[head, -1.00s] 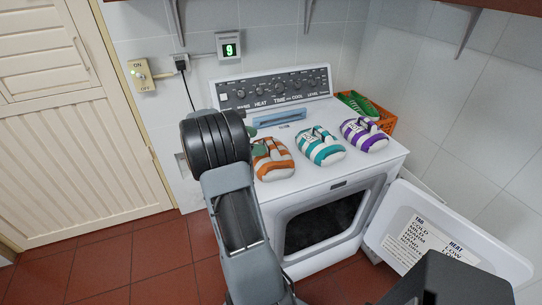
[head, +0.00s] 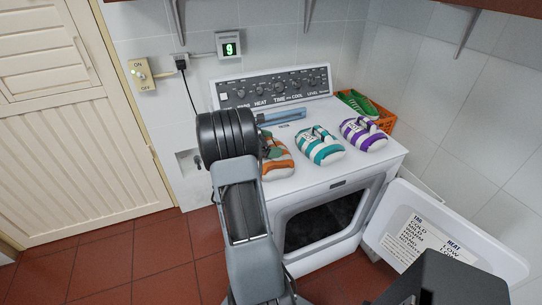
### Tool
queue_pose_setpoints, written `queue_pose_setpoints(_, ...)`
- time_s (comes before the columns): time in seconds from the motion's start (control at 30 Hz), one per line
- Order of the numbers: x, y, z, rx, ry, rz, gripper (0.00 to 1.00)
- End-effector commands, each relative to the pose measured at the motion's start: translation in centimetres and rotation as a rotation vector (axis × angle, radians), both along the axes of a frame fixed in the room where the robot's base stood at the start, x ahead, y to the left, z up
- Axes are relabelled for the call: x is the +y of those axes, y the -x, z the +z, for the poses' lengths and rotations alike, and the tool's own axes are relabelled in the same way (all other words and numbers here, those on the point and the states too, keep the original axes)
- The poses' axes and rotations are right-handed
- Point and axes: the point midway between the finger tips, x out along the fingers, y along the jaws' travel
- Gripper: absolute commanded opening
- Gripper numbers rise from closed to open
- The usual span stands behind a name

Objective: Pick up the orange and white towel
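The orange and white striped towel (head: 283,168) lies rolled on top of the white dryer, the leftmost of three towels. My dark arm link covers its left part. My gripper (head: 272,146) shows only as small grey-green parts at the towel's upper edge, mostly hidden behind my arm. I cannot tell whether it touches the towel or how far its fingers are apart. The towel still rests on the dryer top.
A teal striped towel (head: 319,146) and a purple striped towel (head: 363,135) lie to the right. An orange crate (head: 386,121) with green items stands at the back right. The control panel (head: 275,87) rises behind. The dryer door (head: 440,235) hangs open at front right.

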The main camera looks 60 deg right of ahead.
Motion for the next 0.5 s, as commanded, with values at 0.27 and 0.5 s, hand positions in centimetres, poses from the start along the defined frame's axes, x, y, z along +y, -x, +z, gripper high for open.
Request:
queue_pose_setpoints(0.27,0.02,-0.01,0.02,0.000,0.000,0.000,0.70)
queue_pose_setpoints(0.5,0.04,-0.02,0.03,0.000,0.000,-0.001,0.47)
